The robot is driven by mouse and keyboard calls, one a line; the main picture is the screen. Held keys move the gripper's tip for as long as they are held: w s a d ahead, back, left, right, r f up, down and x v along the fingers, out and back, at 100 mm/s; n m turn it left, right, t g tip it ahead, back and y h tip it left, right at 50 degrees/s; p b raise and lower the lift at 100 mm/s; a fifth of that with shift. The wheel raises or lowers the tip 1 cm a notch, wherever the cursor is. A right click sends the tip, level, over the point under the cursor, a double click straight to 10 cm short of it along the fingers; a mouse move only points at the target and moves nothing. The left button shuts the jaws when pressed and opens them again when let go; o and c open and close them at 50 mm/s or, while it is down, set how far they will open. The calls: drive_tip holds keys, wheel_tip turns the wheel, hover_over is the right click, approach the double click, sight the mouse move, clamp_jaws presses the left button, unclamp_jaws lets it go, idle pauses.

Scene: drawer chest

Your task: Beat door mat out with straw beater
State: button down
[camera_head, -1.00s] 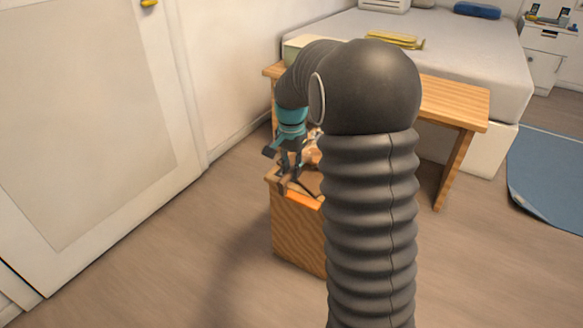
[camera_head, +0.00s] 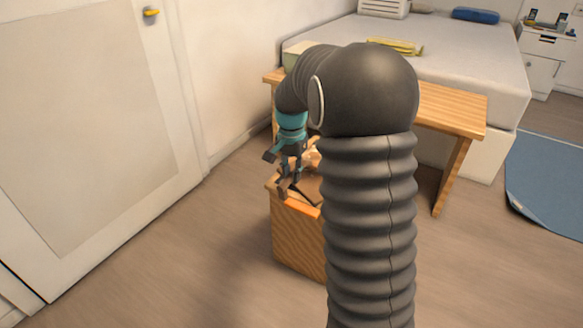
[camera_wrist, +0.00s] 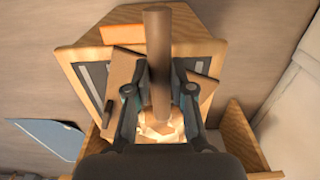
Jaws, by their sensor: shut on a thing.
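My gripper (camera_head: 287,178) is low over an open wooden drawer (camera_head: 296,240) with an orange front edge. In the wrist view its two dark fingers (camera_wrist: 160,98) are closed on either side of a brown round rod (camera_wrist: 158,45), which looks like the handle of the straw beater. The rod points up toward the camera's top edge. The beater's head cannot be made out; pale pieces show below the fingers. A blue mat (camera_head: 548,180), likely the door mat, lies flat on the floor at the right; one corner also shows in the wrist view (camera_wrist: 50,136).
A wooden bench (camera_head: 455,108) stands behind the drawer, before a bed (camera_head: 465,65) with a yellow item (camera_head: 397,46) on it. A white door (camera_head: 85,120) is at the left. Open floor lies in front and at the right. The drawer's sides surround my gripper closely.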

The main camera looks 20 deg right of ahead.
wheel_tip(320, 180, down, 4)
drive_tip(key=shift+f+b, duration=0.1)
drive_tip(key=shift+b, duration=0.6)
wheel_tip(320, 180, up, 8)
drive_tip(key=p, duration=0.6)
drive_tip(key=shift+p, duration=0.35)
drive_tip(key=shift+f, duration=0.1)
